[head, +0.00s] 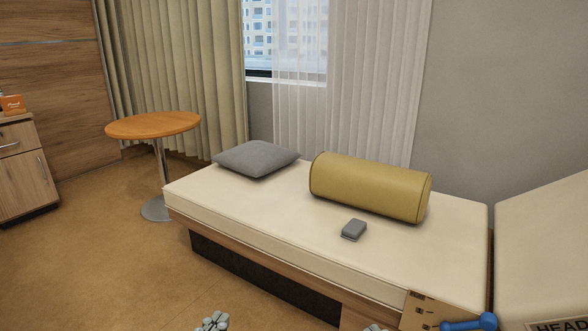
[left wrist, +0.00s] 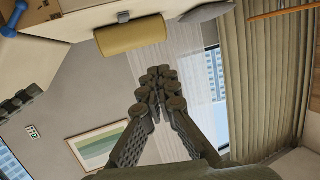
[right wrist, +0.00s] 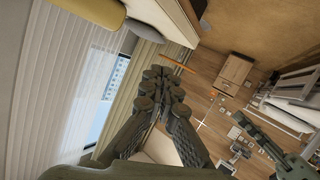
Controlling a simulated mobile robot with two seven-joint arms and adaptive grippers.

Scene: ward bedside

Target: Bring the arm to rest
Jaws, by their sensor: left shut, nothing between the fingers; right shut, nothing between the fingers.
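My left gripper (head: 212,322) shows at the bottom edge of the head view, in front of the bed, with only its top in frame. In the left wrist view its fingers (left wrist: 160,88) come together at the tips with nothing between them. My right gripper (head: 376,328) barely shows at the bottom edge of the head view. In the right wrist view its fingers (right wrist: 161,88) also meet at the tips and hold nothing. Most of both arms is out of the head view.
The cream bed (head: 270,232) carries a grey pillow (head: 256,159), a yellow bolster (head: 370,186) and a small grey box (head: 354,229). A blue dumbbell (head: 470,324) and a cardboard box (head: 425,308) are at lower right. A round table (head: 153,125) stands left; floor before it is clear.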

